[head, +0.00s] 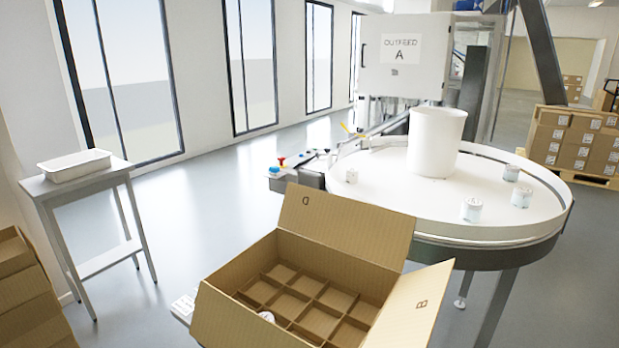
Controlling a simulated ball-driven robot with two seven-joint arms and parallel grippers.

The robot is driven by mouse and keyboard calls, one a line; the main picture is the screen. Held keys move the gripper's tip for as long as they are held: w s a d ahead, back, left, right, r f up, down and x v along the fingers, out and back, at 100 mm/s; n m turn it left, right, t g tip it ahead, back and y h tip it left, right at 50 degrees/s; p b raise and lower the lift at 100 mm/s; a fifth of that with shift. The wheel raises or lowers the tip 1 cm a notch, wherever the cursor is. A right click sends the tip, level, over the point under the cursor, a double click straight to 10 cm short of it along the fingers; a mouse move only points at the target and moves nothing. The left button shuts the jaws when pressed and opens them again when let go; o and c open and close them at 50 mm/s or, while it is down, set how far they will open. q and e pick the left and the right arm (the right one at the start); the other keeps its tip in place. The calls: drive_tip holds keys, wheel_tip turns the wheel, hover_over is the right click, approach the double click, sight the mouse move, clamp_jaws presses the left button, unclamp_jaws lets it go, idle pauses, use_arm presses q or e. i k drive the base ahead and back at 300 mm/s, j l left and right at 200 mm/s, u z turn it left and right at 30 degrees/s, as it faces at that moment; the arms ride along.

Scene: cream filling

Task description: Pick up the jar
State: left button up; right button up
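Several small white jars stand on the round white turntable. One jar (471,209) is near its front edge, one jar (521,197) is to the right of that, and one jar (511,172) is further back. Another small jar (351,176) is at the turntable's left side. One jar (267,317) sits in a compartment of the open cardboard box, partly hidden by the box wall. Neither of my grippers shows in the head view.
The open divided cardboard box (228,321) stands in front of the round turntable (420,212). A large white cylinder (435,143) stands mid-turntable. A white tray (74,167) rests on a side table at left. Stacked cartons (572,142) are at far right.

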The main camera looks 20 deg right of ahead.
sight(352, 173)
drive_tip(key=i+j+u, duration=0.25)
drive_tip(key=i+j, duration=0.25)
drive_tip(key=i+j+u, duration=0.2)
drive_tip(key=i+j, duration=0.4)
drive_tip(key=i+j+u, duration=0.25)
drive_tip(key=i+j, duration=0.15)
drive_tip(key=i, duration=0.2)
drive_tip(key=i+l+z, duration=0.1)
drive_tip(key=i+z, duration=0.35)
drive_tip(key=i, duration=0.15)
drive_tip(key=i+j+z, duration=0.1)
drive_tip(key=i+z, duration=0.35)
drive_tip(key=i+j+z, duration=0.45)
drive_tip(key=i, duration=0.2)
drive_tip(key=i+l+z, duration=0.1)
drive_tip(key=i+z, duration=0.6)
drive_tip(key=z, duration=0.2)
drive_tip(key=i+j+z, duration=0.1)
drive_tip(key=i+z, duration=0.35)
drive_tip(key=i+j+z, duration=0.2)
drive_tip(key=z, duration=0.25)
drive_tip(key=i+j+z, duration=0.25)
drive_tip(key=z, duration=0.2)
drive_tip(key=i+j+z, duration=0.2)
drive_tip(key=j+z, duration=0.25)
